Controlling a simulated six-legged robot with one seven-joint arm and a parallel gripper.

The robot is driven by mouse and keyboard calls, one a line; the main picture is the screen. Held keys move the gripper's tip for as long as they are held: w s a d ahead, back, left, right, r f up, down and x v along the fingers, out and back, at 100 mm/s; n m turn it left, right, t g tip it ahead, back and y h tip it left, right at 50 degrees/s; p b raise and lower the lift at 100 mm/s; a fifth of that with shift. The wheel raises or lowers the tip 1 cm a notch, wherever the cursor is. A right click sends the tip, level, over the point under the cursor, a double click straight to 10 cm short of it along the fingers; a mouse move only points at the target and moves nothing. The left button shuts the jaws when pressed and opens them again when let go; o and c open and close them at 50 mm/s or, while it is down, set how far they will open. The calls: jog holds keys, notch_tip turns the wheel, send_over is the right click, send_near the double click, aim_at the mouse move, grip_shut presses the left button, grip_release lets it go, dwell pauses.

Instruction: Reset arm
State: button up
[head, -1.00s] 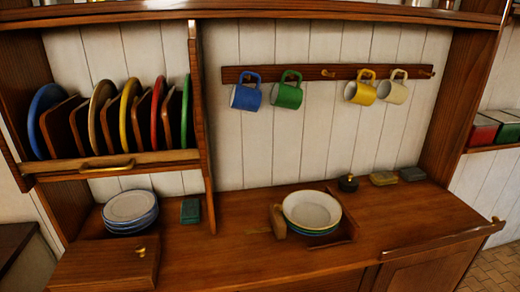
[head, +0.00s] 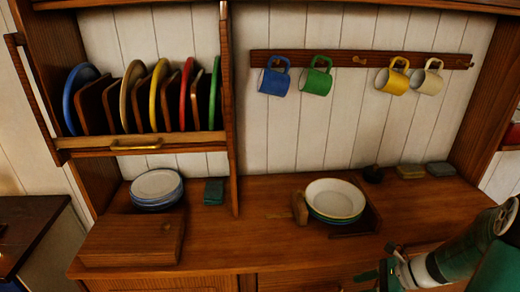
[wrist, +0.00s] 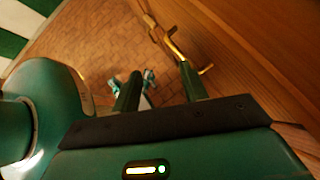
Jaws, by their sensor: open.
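My arm shows at the lower right of the head view, green and white. My gripper (wrist: 160,86) is open in the wrist view, its two dark green fingers apart with nothing between them. It points down past a wooden cupboard front (wrist: 270,50) toward the brick-patterned floor (wrist: 95,45). A brass handle (wrist: 187,55) on that front is close beside the right finger; I cannot tell whether they touch.
The counter (head: 265,228) holds a stack of bowls (head: 334,199), blue plates (head: 156,187) and a wooden box (head: 133,238). Upright plates stand in a rack (head: 150,143). Mugs hang from a peg rail (head: 340,59). The counter's middle front is clear.

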jog(key=s+a+r+n+t+h, duration=0.1)
jog(key=s+a+r+n+h, duration=0.3)
jog(key=a+r+n, duration=0.3)
jog(key=s+a+r+n+t+h, duration=0.1)
jog(key=s+a+r+n+h, duration=0.4)
jog(key=r+n, duration=1)
jog(key=shift+s+a+r+n, duration=0.15)
jog(key=shift+s+a+n, duration=0.35)
jog(key=shift+a+n, duration=0.55)
jog(key=shift+a+m, duration=0.2)
jog(key=shift+m, duration=0.05)
